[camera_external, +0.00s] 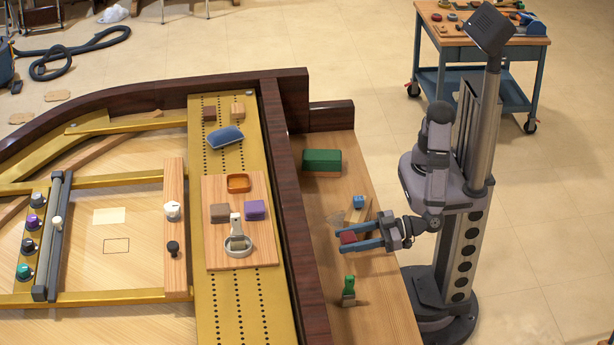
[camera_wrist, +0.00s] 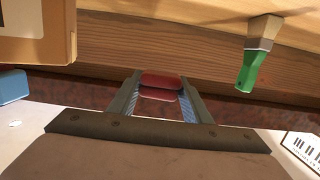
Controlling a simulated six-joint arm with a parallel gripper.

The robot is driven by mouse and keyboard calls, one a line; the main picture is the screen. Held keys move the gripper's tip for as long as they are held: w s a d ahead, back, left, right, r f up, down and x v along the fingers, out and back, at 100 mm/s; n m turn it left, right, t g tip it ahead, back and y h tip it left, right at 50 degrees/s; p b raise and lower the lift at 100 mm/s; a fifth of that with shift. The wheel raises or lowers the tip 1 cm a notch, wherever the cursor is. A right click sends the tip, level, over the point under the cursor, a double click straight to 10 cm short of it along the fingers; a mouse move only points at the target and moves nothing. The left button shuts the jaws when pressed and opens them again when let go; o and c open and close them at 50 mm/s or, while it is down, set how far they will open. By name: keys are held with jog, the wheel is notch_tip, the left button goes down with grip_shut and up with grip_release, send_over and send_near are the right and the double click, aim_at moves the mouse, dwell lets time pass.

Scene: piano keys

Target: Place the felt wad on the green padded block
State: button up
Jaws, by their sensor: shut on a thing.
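A red felt wad (camera_external: 348,238) is held between the two long blue-grey fingers of my gripper (camera_external: 346,240), above the wooden ledge. In the wrist view the red wad (camera_wrist: 160,82) sits between the fingertips of my gripper (camera_wrist: 160,90). The green padded block (camera_external: 321,158) rests at the far end of the same ledge, beyond and to the left of my gripper. The wad is apart from it. The green padded block cannot be made out in the wrist view.
A small blue-topped item (camera_external: 358,201) lies between gripper and block. The dark raised rail (camera_external: 295,210) borders the ledge at left.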

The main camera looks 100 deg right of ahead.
notch_tip(320, 180, up, 18)
jog(key=w+d+m+h+p, duration=0.25)
jog(key=w+d+h, duration=0.25)
jog(key=d, duration=0.7)
jog(key=m+g+h+p, duration=0.4)
jog(key=m+g+h, duration=0.6)
jog(key=m+g, duration=0.15)
send_over(322, 154)
jog(key=shift+w+a+r+t, duration=0.1)
jog(key=shift+a+r+t, duration=0.05)
jog(key=shift+t, duration=0.1)
notch_tip(322, 154, down, 10)
jog(key=shift+f, duration=0.25)
jog(key=shift+f+b, duration=1.1)
jog(key=shift+f, duration=4.2)
